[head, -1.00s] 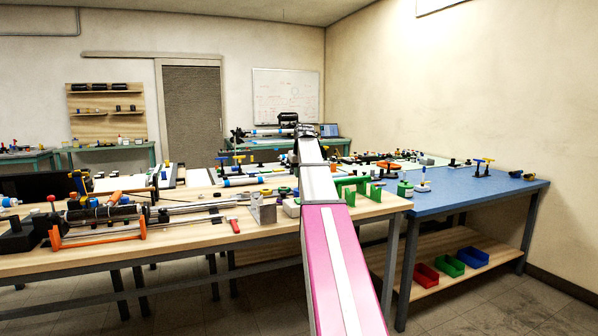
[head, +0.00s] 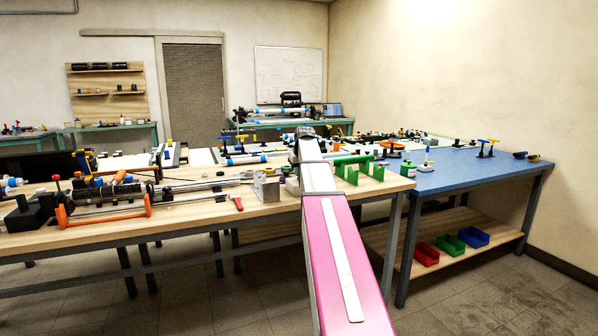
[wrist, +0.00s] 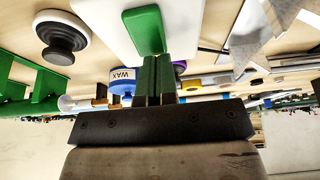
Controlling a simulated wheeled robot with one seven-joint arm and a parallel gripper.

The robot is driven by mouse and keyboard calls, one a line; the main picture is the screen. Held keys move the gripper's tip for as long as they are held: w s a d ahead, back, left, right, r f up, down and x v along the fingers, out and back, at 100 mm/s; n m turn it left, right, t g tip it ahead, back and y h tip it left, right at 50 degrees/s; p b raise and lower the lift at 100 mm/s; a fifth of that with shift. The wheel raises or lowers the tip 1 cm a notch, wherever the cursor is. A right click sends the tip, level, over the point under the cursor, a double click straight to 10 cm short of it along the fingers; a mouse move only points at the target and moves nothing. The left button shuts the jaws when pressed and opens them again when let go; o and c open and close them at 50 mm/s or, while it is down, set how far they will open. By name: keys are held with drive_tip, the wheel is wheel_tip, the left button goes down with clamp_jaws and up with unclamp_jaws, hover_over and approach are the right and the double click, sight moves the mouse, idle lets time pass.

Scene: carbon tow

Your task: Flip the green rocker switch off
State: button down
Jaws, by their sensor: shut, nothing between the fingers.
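The green rocker (wrist: 145,30) sits on a white housing (wrist: 105,18) at the top middle of the wrist view. My gripper (wrist: 155,58) is shut and empty, with its dark fingers close together. In that view the fingertips overlap the rocker's lower end; I cannot tell whether they touch it. In the head view my arm reaches over the wooden bench (head: 200,212) and hides the gripper's fingers. I cannot pick out the rocker surely in the head view.
A blue WAX tub (wrist: 122,78) is just left of the fingers in the wrist view. A black knob on a white disc (wrist: 62,38) lies farther left. Green brackets (head: 360,172) stand right of my arm, before the blue table (head: 465,172).

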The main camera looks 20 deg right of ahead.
drive_tip(key=shift+w+f+g, duration=0.3)
drive_tip(key=shift+f+g, duration=0.1)
drive_tip(key=shift+g, duration=0.1)
drive_tip(key=shift+s, duration=0.15)
drive_tip(key=shift+s, duration=0.1)
drive_tip(key=shift+s+r, duration=0.25)
drive_tip(key=shift+s, duration=0.4)
drive_tip(key=shift+r, duration=0.1)
